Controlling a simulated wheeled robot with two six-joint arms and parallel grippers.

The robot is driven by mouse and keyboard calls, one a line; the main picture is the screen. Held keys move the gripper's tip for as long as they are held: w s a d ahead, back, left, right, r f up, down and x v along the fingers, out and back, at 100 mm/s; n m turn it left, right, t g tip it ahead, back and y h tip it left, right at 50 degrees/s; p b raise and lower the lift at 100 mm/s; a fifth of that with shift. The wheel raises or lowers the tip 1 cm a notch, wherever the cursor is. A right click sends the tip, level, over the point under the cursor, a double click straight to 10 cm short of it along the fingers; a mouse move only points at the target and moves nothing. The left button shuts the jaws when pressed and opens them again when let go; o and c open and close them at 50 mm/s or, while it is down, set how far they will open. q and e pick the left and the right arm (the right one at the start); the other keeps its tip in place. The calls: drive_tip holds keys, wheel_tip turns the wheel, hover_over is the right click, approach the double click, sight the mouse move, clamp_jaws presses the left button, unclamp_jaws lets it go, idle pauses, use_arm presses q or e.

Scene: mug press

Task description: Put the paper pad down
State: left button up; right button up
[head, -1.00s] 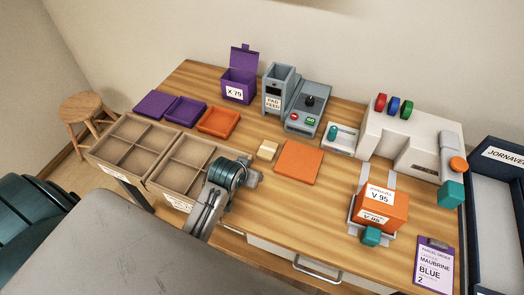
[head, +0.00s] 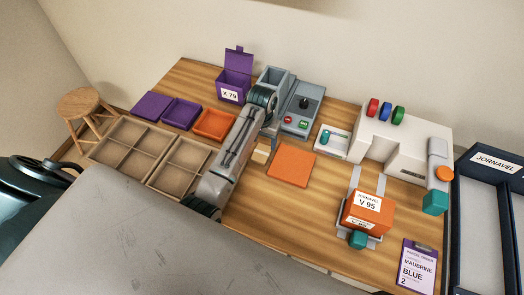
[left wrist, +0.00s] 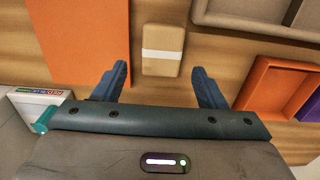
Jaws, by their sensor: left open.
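The paper pad, a small tan block with a white band, lies on the wooden table (head: 262,200). It shows in the head view (head: 260,153) to the left of an orange square panel (head: 291,164). In the left wrist view the pad (left wrist: 162,50) lies ahead of the fingertips, between their lines. My left gripper (head: 269,130) is open and empty, just behind the pad in the head view, in front of the grey pad feed machine (head: 276,77). In the left wrist view its two fingers (left wrist: 161,75) are spread apart. My right gripper is not in view.
Divided brown trays (head: 128,147) and purple and orange trays (head: 213,124) are at left. A purple box labelled X 79 (head: 232,84) stands at the back. A white machine (head: 400,143) and an orange box labelled V 95 (head: 367,210) are at right. The front middle table is fairly clear.

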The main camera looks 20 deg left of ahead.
sight(261, 152)
use_arm(q)
drive_tip(key=shift+f, duration=0.95)
drive_tip(key=shift+w+f+p, duration=0.2)
drive_tip(key=shift+f+p, duration=0.4)
drive_tip(key=f+p, duration=0.1)
drive_tip(key=f, duration=0.2)
drive_tip(key=shift+a+f, duration=0.1)
drive_tip(key=shift+a, duration=0.1)
drive_tip(key=shift+f+p, duration=0.3)
drive_tip(key=shift+f, duration=0.35)
drive_tip(key=c, duration=0.8)
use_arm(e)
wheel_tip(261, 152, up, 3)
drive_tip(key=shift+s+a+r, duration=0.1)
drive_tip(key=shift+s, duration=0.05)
use_arm(q)
drive_tip(key=shift+w+r, duration=0.1)
drive_tip(key=shift+r, duration=0.05)
